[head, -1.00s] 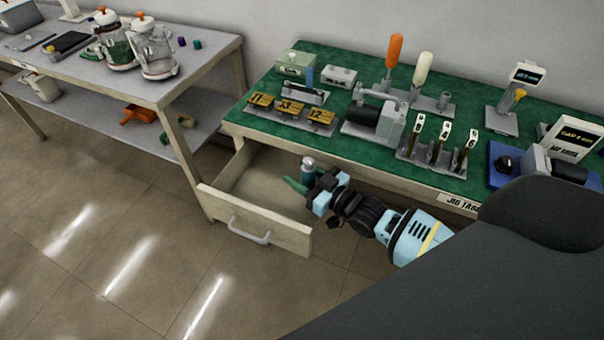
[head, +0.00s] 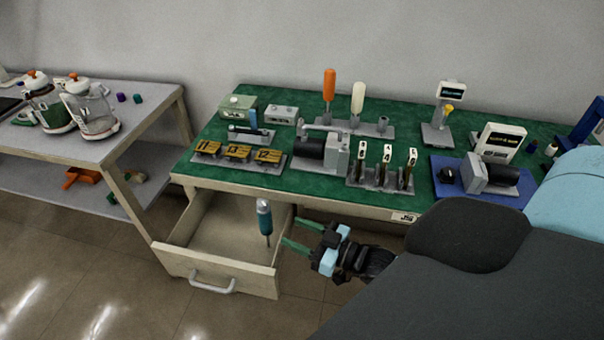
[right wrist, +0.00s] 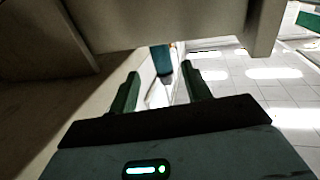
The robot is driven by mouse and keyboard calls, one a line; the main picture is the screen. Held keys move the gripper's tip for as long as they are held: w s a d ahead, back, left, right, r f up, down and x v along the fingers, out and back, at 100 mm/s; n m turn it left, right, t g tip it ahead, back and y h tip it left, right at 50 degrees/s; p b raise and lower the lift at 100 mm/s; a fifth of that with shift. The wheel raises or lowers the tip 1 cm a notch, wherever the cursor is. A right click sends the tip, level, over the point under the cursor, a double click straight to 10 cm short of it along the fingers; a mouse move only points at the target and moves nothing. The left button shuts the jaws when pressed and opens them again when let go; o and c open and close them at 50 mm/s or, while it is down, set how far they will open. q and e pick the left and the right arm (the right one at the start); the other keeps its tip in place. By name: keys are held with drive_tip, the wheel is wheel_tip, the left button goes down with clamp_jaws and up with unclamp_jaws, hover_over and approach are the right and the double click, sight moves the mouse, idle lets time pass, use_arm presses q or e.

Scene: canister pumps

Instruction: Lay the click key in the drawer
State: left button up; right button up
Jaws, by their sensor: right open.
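The click key (head: 264,218), with a teal handle and a thin dark shaft pointing down, shows upright or slightly tilted inside the open drawer (head: 228,276), near its right wall. I cannot tell whether it touches the wall or floor. My right gripper (head: 291,230) is open and empty at the drawer's right side, its green fingers pointing left toward the click key and apart from it. In the right wrist view, the teal handle (right wrist: 161,60) shows beyond the two open fingers (right wrist: 160,80), partly hidden by a pale panel. My left gripper is not in view.
The green-topped table (head: 215,182) above the drawer holds numbered yellow blocks (head: 237,152), a row of upright tagged tools (head: 386,160) and several devices. The drawer's floor is mostly clear.

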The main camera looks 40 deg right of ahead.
drive_tip(key=shift+s+d, duration=0.1)
drive_tip(key=shift+s, duration=0.2)
drive_tip(key=s+a+f+m+g+h, duration=0.1)
drive_tip(key=s+a+f+g, duration=0.2)
drive_tip(key=s, duration=0.8)
drive_tip(key=s+a+f+m+g+h, duration=0.1)
drive_tip(key=s+a+f+g+h, duration=0.1)
drive_tip(key=s+f, duration=0.5)
drive_tip(key=s+a+f+m+g+h, duration=0.1)
drive_tip(key=s+a+f+g, duration=0.3)
drive_tip(key=s, duration=1.1)
wheel_tip(320, 180, down, 2)
drive_tip(key=shift+a+f+g+h, duration=0.1)
drive_tip(key=shift+a+g+h, duration=0.05)
drive_tip(key=shift+g+h, duration=0.3)
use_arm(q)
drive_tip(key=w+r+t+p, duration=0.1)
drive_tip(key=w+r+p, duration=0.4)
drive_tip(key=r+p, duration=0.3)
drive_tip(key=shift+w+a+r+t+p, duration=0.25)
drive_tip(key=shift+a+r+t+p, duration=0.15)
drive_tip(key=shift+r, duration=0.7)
use_arm(e)
drive_tip(key=w+r+t, duration=0.2)
drive_tip(key=w+r, duration=0.3)
drive_tip(key=r, duration=0.5)
drive_tip(key=shift+w+d, duration=0.25)
drive_tip(key=shift+d, duration=0.2)
